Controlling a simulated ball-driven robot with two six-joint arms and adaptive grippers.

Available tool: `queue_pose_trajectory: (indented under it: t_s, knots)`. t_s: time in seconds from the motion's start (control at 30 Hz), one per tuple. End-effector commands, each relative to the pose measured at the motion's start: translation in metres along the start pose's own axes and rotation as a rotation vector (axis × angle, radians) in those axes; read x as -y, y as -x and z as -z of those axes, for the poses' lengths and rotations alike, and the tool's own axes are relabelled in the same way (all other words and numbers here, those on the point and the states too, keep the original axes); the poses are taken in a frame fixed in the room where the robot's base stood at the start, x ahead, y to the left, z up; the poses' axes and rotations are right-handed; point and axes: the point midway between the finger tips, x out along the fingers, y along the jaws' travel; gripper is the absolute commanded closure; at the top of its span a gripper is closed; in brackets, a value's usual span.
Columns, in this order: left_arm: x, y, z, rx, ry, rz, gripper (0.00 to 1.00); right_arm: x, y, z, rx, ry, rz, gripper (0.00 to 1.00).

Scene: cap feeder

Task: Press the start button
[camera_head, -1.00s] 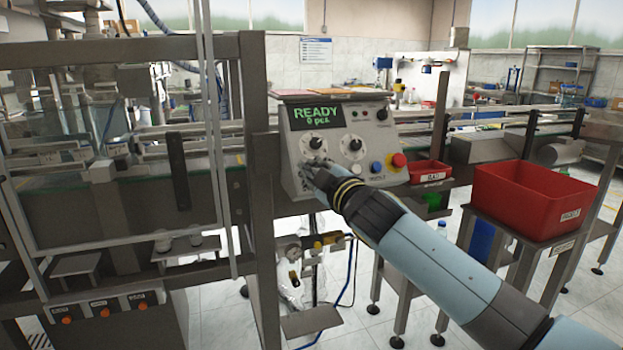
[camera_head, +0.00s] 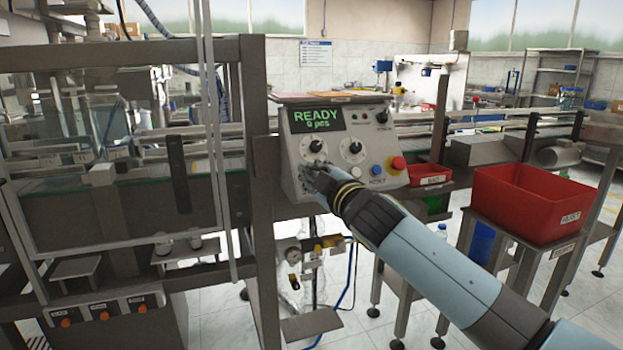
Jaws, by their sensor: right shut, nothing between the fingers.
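The control panel (camera_head: 330,135) is a light grey box with a green display (camera_head: 316,118) reading "READY" and "0 pcs". My right gripper (camera_head: 308,171) is shut and empty at the panel's lower left, below the left dial (camera_head: 317,146). The gripper and wrist cover that part of the panel, so I cannot tell whether a button lies behind the fingertips or whether they touch it. My left gripper is not in view.
A metal frame post (camera_head: 262,230) stands just left of the panel. A large red bin (camera_head: 520,205) stands on a stand at the right, and a small red tray (camera_head: 430,174) sits beside the panel. A gauge with hoses (camera_head: 292,255) hangs below.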

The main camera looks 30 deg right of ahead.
Motion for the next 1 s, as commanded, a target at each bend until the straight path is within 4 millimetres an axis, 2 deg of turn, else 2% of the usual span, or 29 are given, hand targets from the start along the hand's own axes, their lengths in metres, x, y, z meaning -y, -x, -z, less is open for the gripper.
queue_pose_trajectory:
  t_s: [1.0]
  knots:
    - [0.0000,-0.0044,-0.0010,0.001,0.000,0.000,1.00,0.0038,-0.0074,-0.0039,0.000,0.000,0.000,1.00]
